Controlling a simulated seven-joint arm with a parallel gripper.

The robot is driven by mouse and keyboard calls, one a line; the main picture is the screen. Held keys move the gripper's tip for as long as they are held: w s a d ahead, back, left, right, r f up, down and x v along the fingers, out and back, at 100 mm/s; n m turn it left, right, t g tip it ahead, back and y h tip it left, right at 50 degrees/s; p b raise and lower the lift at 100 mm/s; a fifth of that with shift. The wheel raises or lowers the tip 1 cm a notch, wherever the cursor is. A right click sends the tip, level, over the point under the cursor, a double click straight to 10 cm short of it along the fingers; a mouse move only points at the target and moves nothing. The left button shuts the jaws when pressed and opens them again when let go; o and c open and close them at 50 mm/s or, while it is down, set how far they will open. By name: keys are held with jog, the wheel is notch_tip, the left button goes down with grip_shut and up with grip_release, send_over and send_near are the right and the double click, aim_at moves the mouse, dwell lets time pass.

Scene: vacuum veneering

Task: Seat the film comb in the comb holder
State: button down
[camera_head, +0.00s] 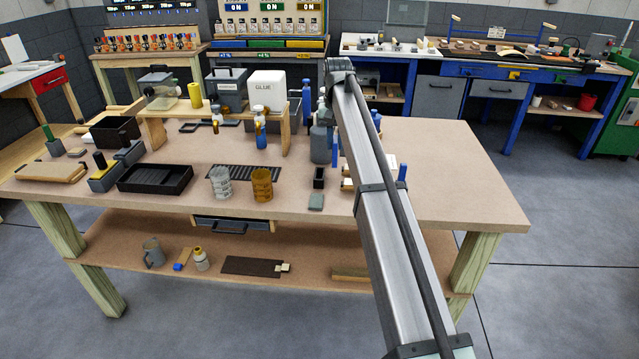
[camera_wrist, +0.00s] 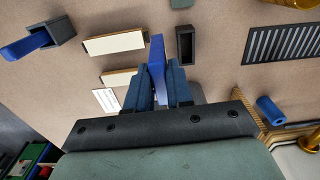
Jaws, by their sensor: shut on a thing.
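The film comb is a flat blue piece (camera_wrist: 157,55), held upright between the dark blue fingers of my gripper (camera_wrist: 158,82). A blue piece (camera_head: 335,150) just left of my arm in the head view looks like the same comb. A small black open box (camera_wrist: 185,45) stands on the table just right of the comb in the wrist view and looks empty; it is likely the comb holder. The head view shows it too (camera_head: 319,177). The comb is apart from this box. My arm hides my gripper in the head view.
A dark holder (camera_wrist: 61,30) with a blue piece (camera_wrist: 25,46) in it stands at the wrist view's upper left. Pale-topped blocks (camera_wrist: 114,42) lie between. A ribbed dark mat (camera_head: 243,173), amber cup (camera_head: 262,185) and grey bottle (camera_head: 320,143) are nearby. The table's right side is clear.

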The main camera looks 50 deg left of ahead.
jog(key=s+a, duration=0.1)
jog(key=a, duration=0.4)
jog(key=f, duration=0.9)
jog(key=shift+s+a+f, duration=0.1)
jog(key=shift+s+a, duration=0.05)
jog(key=shift+s, duration=0.1)
jog(key=shift+f, duration=0.15)
jog(key=c, duration=1)
grip_release()
notch_tip(320, 180, up, 12)
